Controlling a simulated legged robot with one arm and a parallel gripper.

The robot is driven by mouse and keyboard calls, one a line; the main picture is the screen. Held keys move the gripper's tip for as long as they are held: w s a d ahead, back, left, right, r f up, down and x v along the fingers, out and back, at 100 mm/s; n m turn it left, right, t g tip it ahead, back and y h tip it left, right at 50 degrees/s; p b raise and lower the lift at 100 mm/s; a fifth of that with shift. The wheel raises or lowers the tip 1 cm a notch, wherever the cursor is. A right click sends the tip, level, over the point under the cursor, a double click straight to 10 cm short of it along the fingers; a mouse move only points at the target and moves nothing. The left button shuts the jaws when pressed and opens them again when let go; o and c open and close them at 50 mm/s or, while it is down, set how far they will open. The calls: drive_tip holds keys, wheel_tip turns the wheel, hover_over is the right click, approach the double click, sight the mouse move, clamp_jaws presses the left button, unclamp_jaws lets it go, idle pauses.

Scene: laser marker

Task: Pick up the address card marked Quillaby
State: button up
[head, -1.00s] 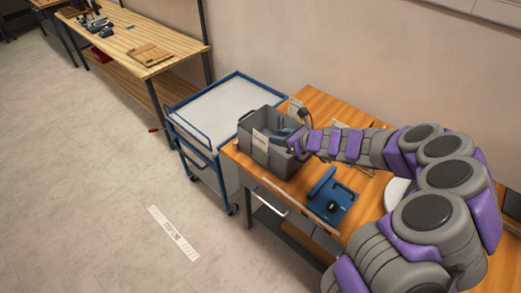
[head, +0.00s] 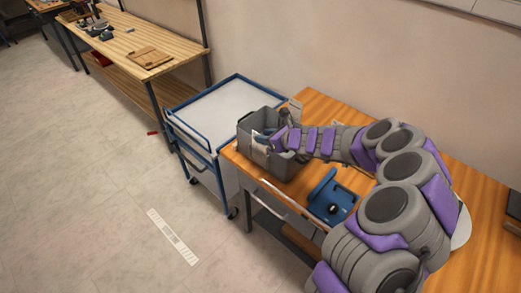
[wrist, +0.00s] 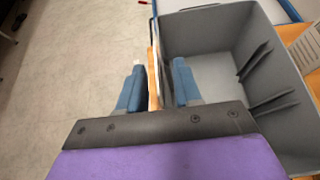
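A pale card (head: 259,152) hangs at the outer front wall of the grey bin (head: 284,166) in the head view; its lettering is too small to read. In the wrist view the card (wrist: 153,82) shows nearly edge-on as a thin tan strip along the bin's left wall. My gripper (wrist: 158,82) is open, with one blue finger outside the bin and the other inside. The card and the wall lie between the fingers, with gaps showing. In the head view my gripper (head: 267,139) is at the bin's front rim and partly covers the card.
The bin stands at the left end of the orange table (head: 318,103). A blue device (head: 332,197) stands in front of my arm. A blue-framed cart (head: 222,103) is left of the table. Dark slats (wrist: 255,60) show inside the bin. A wooden bench (head: 145,45) stands farther back.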

drive_tip(key=shift+a, duration=0.4)
clamp_jaws()
drive_tip(key=shift+d, duration=0.25)
